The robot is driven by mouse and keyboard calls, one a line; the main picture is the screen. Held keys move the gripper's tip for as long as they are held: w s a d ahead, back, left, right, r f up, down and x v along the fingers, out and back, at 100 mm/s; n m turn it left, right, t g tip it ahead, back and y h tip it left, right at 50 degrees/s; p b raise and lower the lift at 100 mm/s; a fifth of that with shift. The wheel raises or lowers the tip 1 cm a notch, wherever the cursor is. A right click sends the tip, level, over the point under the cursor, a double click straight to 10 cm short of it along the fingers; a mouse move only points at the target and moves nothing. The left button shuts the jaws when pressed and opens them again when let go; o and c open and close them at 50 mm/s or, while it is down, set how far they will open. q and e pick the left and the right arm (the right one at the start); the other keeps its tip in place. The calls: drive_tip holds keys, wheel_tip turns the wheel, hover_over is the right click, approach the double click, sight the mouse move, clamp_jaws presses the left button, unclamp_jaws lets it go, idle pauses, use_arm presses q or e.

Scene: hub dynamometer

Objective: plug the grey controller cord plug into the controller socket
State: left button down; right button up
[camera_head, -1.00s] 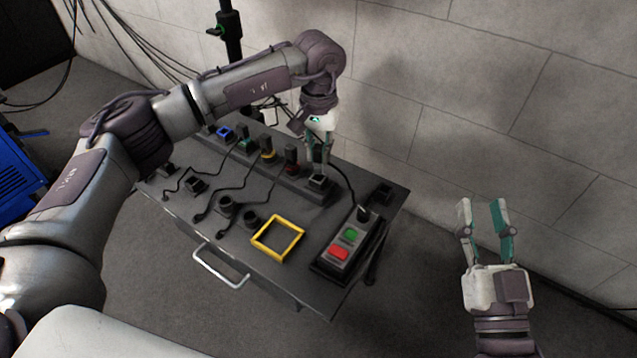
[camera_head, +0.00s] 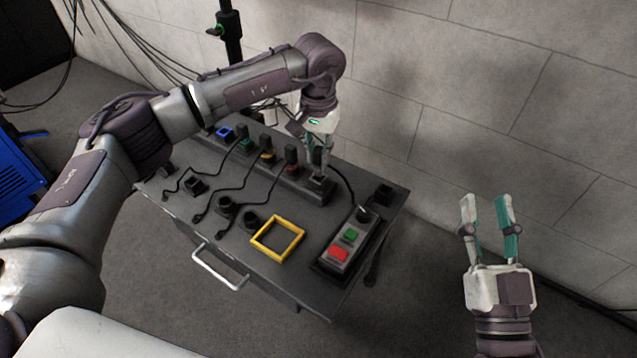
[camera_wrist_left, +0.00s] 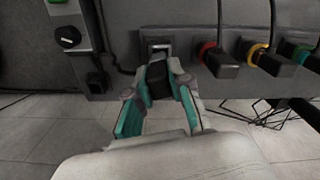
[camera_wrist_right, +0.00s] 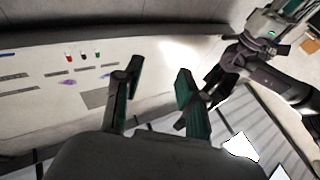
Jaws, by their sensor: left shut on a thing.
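My left gripper (camera_head: 319,168) is shut on the dark grey controller cord plug (camera_wrist_left: 157,82), just over the last socket at the right end of the socket strip. This controller socket (camera_head: 320,184) has a light grey rim, which also shows in the left wrist view (camera_wrist_left: 158,43). The plug's tip is at or very near the opening; I cannot tell whether it has entered. The controller (camera_head: 345,240), with a green and a red button, lies at the table's right side. My right gripper (camera_head: 487,214) is open and empty, right of the table.
Plugs with red (camera_head: 291,158), yellow (camera_head: 267,153), green (camera_head: 246,143) and blue (camera_head: 224,131) collars stand along the strip left of my left gripper. A yellow square frame (camera_head: 277,256) and loose cords lie on the table. The wall is close behind.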

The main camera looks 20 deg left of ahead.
use_arm(q)
drive_tip(key=shift+m, duration=1.6)
use_arm(e)
drive_tip(key=shift+s+a+r+t, duration=0.1)
drive_tip(key=shift+s+r+t, duration=0.15)
drive_tip(key=shift+r+t, duration=0.2)
drive_tip(key=shift+s+r+t, duration=0.2)
drive_tip(key=shift+r+t, duration=0.15)
drive_tip(key=shift+r, duration=0.15)
use_arm(q)
drive_tip(key=shift+f, duration=0.1)
